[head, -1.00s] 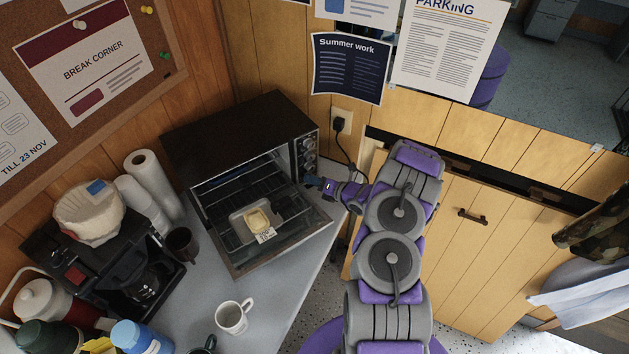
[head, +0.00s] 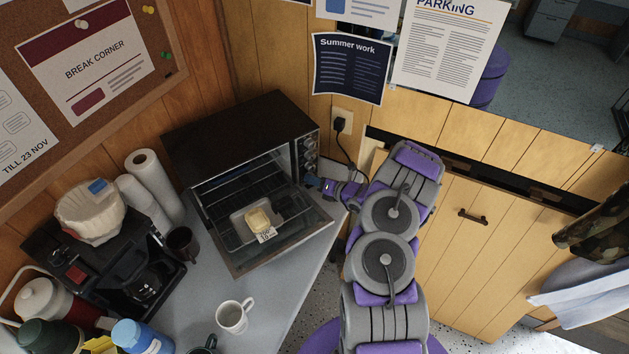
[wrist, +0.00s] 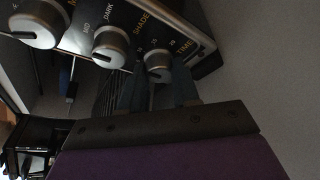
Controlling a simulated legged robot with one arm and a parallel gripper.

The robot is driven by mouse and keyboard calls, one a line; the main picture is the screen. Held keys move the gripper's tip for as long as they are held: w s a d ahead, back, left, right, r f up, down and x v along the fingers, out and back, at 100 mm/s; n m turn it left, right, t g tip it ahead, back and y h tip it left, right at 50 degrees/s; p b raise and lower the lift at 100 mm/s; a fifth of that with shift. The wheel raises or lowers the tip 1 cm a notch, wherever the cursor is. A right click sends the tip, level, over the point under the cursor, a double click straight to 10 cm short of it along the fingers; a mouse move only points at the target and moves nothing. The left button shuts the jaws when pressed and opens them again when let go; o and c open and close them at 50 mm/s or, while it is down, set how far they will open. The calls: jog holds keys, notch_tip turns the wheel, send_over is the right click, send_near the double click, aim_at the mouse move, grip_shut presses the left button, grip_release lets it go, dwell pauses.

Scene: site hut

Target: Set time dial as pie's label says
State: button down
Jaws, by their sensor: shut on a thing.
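The toaster oven (head: 225,140) stands on the counter with its door open. A small pie (head: 257,218) sits on a tray inside, with a white label (head: 267,235) at its front; the label is too small to read surely. In the wrist view, silver knobs line the oven's side panel, and the time dial (wrist: 158,62) is the one at the right, beside the word TIME. My gripper (head: 313,183) is at the low end of that panel. In the wrist view, its two dark fingers (wrist: 158,88) are closed on the time dial. The dial's exact setting is unclear.
The open oven door (head: 280,240) juts out close to my gripper. A coffee maker (head: 110,260), paper rolls (head: 155,185) and a white mug (head: 233,316) stand on the counter. A cord runs from the wall socket (head: 341,122) behind my wrist.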

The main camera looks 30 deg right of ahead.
jog(key=c, duration=0.8)
grip_release()
jog(key=shift+d+f, duration=0.1)
jog(key=shift+d, duration=0.05)
jog(key=shift+s, duration=0.1)
jog(key=p+v, duration=0.3)
jog(key=v, duration=1.4)
jog(key=shift+d+p, duration=0.15)
jog(key=shift+p, duration=0.25)
